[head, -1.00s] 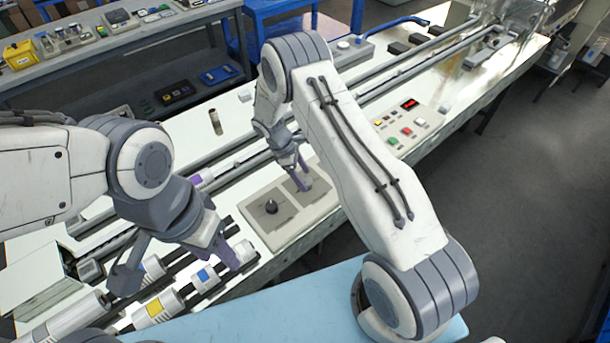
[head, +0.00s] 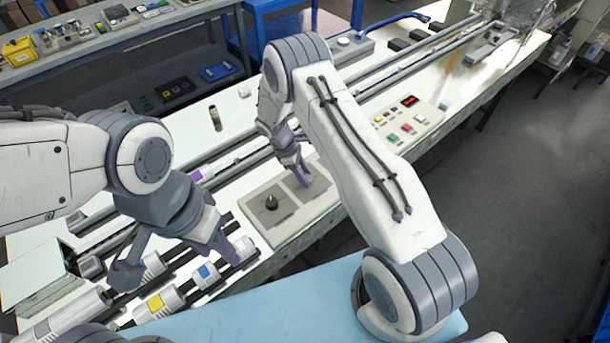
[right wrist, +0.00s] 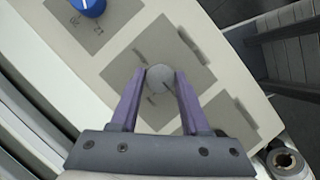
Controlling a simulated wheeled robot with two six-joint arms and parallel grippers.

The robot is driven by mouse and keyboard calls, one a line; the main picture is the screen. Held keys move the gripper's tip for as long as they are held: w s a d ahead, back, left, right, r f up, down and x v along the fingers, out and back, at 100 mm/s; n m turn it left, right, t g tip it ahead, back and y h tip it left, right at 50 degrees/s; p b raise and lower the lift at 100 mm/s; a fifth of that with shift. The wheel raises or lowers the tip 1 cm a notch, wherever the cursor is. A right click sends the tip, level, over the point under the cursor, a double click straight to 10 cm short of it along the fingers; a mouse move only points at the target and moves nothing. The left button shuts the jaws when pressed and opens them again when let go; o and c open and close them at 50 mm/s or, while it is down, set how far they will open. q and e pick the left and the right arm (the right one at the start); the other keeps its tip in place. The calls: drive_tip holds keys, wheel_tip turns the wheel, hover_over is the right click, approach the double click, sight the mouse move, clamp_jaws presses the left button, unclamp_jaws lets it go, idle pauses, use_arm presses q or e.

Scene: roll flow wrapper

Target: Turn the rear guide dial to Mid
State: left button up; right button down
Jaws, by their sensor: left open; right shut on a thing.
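A light panel (head: 259,232) on the bench carries square grey plates with dials. My right gripper (head: 303,180) points down at the panel's right-hand plate. In the right wrist view its purple fingers (right wrist: 160,88) are shut on a round grey dial (right wrist: 159,79), one on each side. A dark line shows on this dial, but the small labels around it are too blurred to read. A dark dial (head: 271,202) on the left-hand plate stands free; a blue dial (right wrist: 88,6) shows at the wrist view's top left. My left gripper (head: 180,268) is open and empty above the rollers.
Long rails run along the bench. A small brown cylinder (head: 215,118) stands behind on clear white bench top.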

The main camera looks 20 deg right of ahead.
drive_tip(key=m+b, duration=0.1)
drive_tip(key=m, duration=0.1)
drive_tip(key=m+g+y+b, duration=0.1)
drive_tip(key=m+b, duration=0.1)
drive_tip(key=shift+w+d+f, duration=0.1)
drive_tip(key=shift+w+f, duration=0.05)
drive_tip(key=m+y+b, duration=0.1)
drive_tip(key=m+b, duration=0.1)
drive_tip(key=m, duration=0.1)
drive_tip(key=shift+g, duration=0.4)
drive_tip(key=m+y+b, duration=0.1)
drive_tip(key=m, duration=0.2)
drive_tip(key=shift+d+m+g, duration=0.15)
drive_tip(key=shift+m+g, duration=0.15)
drive_tip(key=m, duration=0.1)
drive_tip(key=m+y+b, duration=0.1)
drive_tip(key=shift+r+m, duration=0.2)
drive_tip(key=shift+m, duration=0.2)
drive_tip(key=m+y, duration=0.1)
drive_tip(key=m, duration=0.2)
drive_tip(key=shift+d+m+y, duration=0.15)
drive_tip(key=shift+m+y, duration=0.15)
drive_tip(key=m+t+y, duration=0.1)
drive_tip(key=m, duration=0.2)
drive_tip(key=m+y, duration=0.1)
drive_tip(key=m, duration=0.2)
drive_tip(key=shift+d+t, duration=0.1)
drive_tip(key=shift+t, duration=0.3)
drive_tip(key=shift+m, duration=0.3)
